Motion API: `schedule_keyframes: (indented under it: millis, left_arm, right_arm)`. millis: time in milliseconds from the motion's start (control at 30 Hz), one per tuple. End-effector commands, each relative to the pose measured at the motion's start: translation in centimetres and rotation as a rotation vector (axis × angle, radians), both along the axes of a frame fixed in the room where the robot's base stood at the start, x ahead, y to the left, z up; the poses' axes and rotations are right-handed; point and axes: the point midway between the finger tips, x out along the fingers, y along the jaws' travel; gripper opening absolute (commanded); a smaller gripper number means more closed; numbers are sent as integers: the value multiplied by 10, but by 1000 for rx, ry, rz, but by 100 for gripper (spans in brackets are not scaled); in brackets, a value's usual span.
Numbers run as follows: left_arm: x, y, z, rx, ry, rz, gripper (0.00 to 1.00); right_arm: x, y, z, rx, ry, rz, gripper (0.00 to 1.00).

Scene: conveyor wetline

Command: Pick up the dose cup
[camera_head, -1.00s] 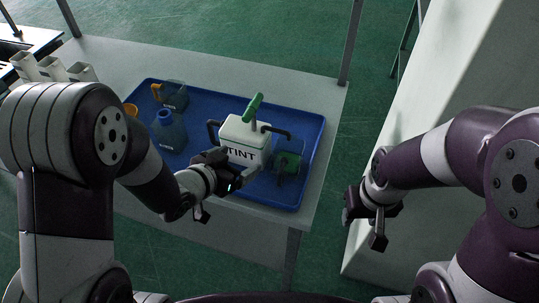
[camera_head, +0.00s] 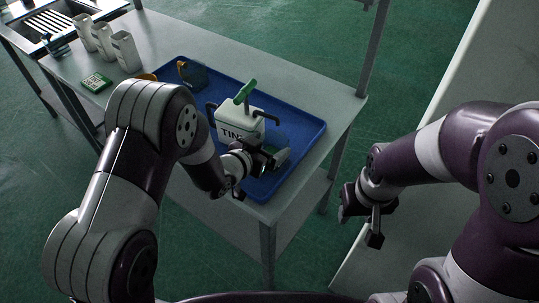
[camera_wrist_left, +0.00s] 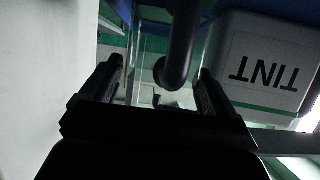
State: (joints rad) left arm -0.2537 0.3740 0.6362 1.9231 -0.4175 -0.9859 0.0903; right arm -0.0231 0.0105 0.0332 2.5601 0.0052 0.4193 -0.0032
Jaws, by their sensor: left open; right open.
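The dose cup appears to be the clear, green-tinted cup (camera_head: 282,156) at the front right of the blue tray, beside the white TINT container (camera_head: 236,128). In the left wrist view, clear walls (camera_wrist_left: 147,62) show between my jaws, with a dark curved bar (camera_wrist_left: 181,45) in front; I cannot tell if it is the container's spout. My left gripper (camera_head: 267,160) is open at the cup's near left side and hides part of it. Its two fingers flank the clear walls in the wrist view; contact cannot be told. My right gripper (camera_head: 362,215) is open and empty, off the table's right side.
The blue tray (camera_head: 309,134) also holds an orange-handled jug (camera_head: 193,75). A post (camera_head: 378,50) rises at the table's right corner.

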Motion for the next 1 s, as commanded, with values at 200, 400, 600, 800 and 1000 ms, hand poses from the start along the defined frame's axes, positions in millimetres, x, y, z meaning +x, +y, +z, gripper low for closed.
schedule_keyframes:
  millis: [200,400,600,800,1000]
  left_arm:
    - [8,-6,-5,-1,1,0,89]
    - [7,-5,-4,-1,1,0,53]
    - [7,-5,-4,-1,-1,0,28]
    - [6,-4,-2,-1,-2,0,28]
    - [-2,2,8,-1,-2,2,28]
  right_arm:
    - [0,0,1,0,0,0,49]
    - [0,0,0,0,0,0,49]
    - [0,0,1,0,0,0,49]
    - [0,0,0,0,0,0,49]
    - [0,0,0,0,0,0,49]
